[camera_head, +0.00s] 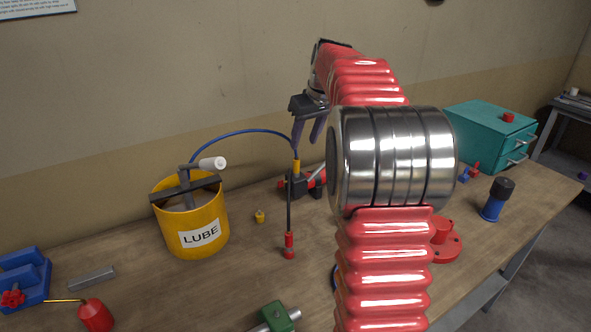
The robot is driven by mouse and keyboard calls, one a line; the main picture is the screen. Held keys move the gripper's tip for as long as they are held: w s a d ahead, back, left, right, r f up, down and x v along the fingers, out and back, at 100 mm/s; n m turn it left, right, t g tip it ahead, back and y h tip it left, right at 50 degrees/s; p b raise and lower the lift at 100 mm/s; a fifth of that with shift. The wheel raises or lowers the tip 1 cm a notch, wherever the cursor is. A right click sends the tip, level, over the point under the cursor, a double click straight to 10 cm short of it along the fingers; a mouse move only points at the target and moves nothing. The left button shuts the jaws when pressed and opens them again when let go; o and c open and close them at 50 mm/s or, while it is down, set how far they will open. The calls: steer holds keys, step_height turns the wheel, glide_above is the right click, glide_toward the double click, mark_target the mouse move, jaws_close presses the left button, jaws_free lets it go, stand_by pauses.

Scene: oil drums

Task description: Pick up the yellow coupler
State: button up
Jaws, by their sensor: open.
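A yellow cylindrical piece (296,167) stands upright at the end of a blue hose (240,131), just above a dark holder (297,186) on the workbench. I cannot tell for certain which of the two is the coupler. My gripper (307,139) is open, its dark fingers pointing down. In the picture it is a little above and to the right of the hose-end piece, with nothing seen between the fingers. The depth between them is unclear.
A yellow LUBE bucket (190,225) with a pump handle stands left. A red-tipped dark rod (289,245) stands in front of the holder. My arm hides the bench's middle.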

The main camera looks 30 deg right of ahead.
mark_target(297, 160)
steer(key=x, duration=0.7)
steer(key=shift+f, duration=0.1)
steer(key=shift+f, duration=0.1)
steer(key=shift+x, duration=2.5)
steer(key=shift+c, duration=0.6)
jaws_close()
